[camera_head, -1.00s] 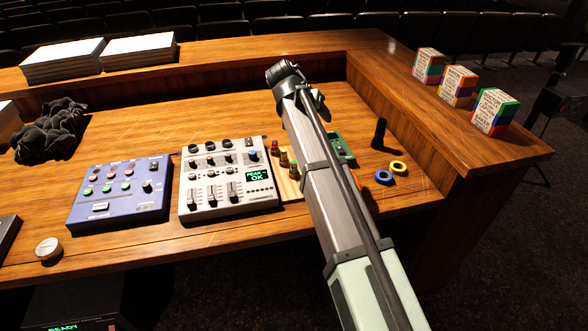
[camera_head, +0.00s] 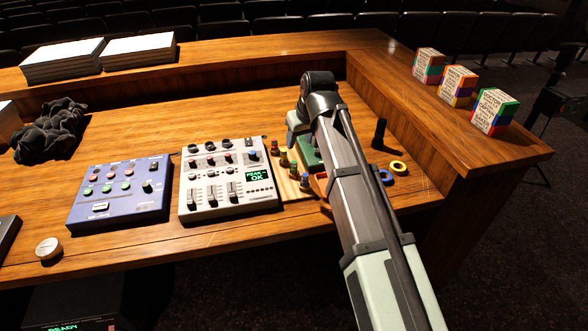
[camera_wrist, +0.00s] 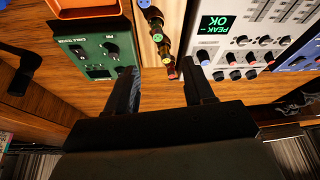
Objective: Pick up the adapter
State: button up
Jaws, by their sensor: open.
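Several small coloured adapter-like plugs stand in a row on a pale wooden strip (camera_head: 291,188), right of the grey mixer; one is a red-topped plug (camera_head: 275,147). I cannot tell which one is the adapter. In the wrist view the row (camera_wrist: 158,35) runs down the pale strip (camera_wrist: 148,50) toward the space between my fingers. My gripper (camera_wrist: 160,71) is open, with nothing between its fingers. One finger is by the green box, the other by the mixer side. In the head view my arm hides most of the gripper.
The grey mixer (camera_head: 228,180) and blue mixer (camera_head: 120,190) lie left of the strip. A green cable tester (camera_wrist: 98,52) is beside it. A black upright object (camera_head: 379,133) and a yellow ring (camera_head: 398,168) are to the right. Three boxes (camera_head: 457,85) stand on the ledge.

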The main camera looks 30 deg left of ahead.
aim_at(294, 162)
jog(key=shift+x, duration=6.9)
jog(key=shift+w+d, duration=0.1)
jog(key=shift+d, duration=0.1)
jog(key=shift+c, duration=0.4)
grip_shut()
